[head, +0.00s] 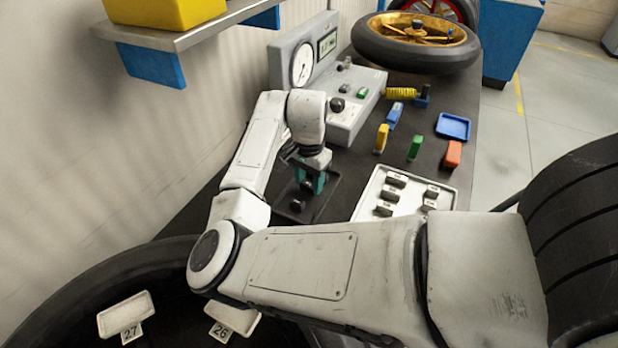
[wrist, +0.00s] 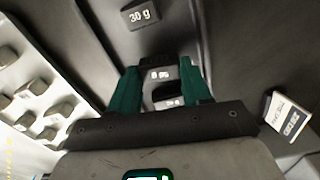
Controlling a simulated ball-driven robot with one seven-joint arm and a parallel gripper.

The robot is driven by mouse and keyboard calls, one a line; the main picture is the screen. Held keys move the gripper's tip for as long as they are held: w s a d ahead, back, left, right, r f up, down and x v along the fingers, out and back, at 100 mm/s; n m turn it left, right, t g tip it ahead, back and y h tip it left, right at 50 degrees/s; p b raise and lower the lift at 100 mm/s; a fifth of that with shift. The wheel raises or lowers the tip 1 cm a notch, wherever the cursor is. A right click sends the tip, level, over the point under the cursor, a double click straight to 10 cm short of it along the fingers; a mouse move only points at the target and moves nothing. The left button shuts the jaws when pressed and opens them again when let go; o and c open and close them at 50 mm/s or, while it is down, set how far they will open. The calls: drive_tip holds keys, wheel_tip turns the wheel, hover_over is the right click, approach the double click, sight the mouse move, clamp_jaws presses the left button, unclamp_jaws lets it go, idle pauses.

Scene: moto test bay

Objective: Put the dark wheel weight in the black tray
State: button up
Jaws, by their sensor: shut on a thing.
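My gripper (head: 310,184) points down over the black tray (head: 329,196) on the bench in the head view. Its teal fingers (wrist: 161,88) are shut on a dark wheel weight (wrist: 170,92) with pale print, seen between them in the wrist view. The fingers partly hide the weight, and I cannot tell whether it touches the tray. Another dark weight (head: 297,205) sits beside the gripper; a dark weight marked 30 g (wrist: 140,14) shows ahead of the fingers in the wrist view.
A white tray (head: 370,207) with several grey weights stands to the right of the black tray. Beyond are a blue tray (head: 453,126), coloured blocks and a gauge unit (head: 345,122). A wheel (head: 416,42) lies at the far end. The wall is close on the left.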

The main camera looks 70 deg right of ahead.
drive_tip(key=o, duration=1.1)
drive_tip(key=shift+r, duration=0.15)
drive_tip(key=shift+r+p, duration=3.4)
drive_tip(key=shift+r, duration=0.05)
drive_tip(key=shift+f, duration=0.1)
